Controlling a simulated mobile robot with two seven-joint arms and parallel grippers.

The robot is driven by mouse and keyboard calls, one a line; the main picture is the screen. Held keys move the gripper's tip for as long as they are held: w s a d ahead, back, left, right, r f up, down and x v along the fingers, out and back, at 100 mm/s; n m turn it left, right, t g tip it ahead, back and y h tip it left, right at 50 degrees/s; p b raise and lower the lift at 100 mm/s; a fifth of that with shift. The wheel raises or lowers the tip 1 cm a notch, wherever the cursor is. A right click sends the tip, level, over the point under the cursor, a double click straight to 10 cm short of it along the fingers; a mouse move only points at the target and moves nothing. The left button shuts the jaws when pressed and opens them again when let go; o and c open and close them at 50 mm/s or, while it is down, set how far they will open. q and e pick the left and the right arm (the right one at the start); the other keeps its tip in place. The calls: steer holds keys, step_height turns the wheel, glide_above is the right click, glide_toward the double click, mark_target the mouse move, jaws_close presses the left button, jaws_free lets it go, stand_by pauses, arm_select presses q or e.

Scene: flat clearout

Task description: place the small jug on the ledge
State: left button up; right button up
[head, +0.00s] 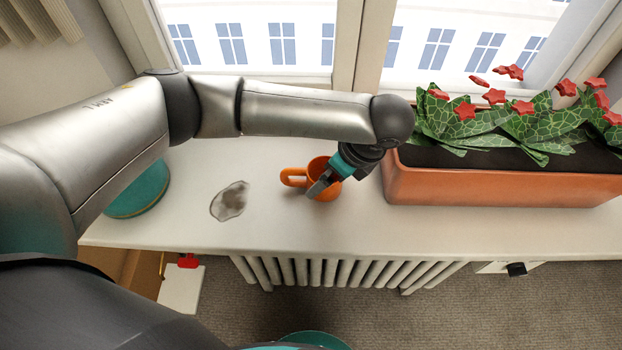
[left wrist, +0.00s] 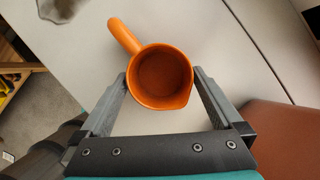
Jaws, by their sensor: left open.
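The small orange jug (head: 322,184) stands upright on the white ledge (head: 270,222) below the window in the head view. Its handle points left. In the left wrist view the jug (left wrist: 160,80) is seen from above, empty inside, its handle toward the upper left. My left gripper (head: 326,186) is at the jug from its right side. In the wrist view the left gripper's (left wrist: 160,82) fingers are open, one on each side of the jug, close to its walls. Whether they touch it I cannot tell. My right gripper is not in view.
A terracotta planter (head: 500,188) with red flowers stands on the ledge right of the jug. A grey stain (head: 230,201) lies left of it. A teal round object (head: 138,192) sits at the ledge's left end, partly behind my arm. A ribbed radiator (head: 340,272) is below.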

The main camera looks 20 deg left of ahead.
arm_select(q)
steer(key=shift+r, duration=0.1)
steer(key=c, duration=1.2)
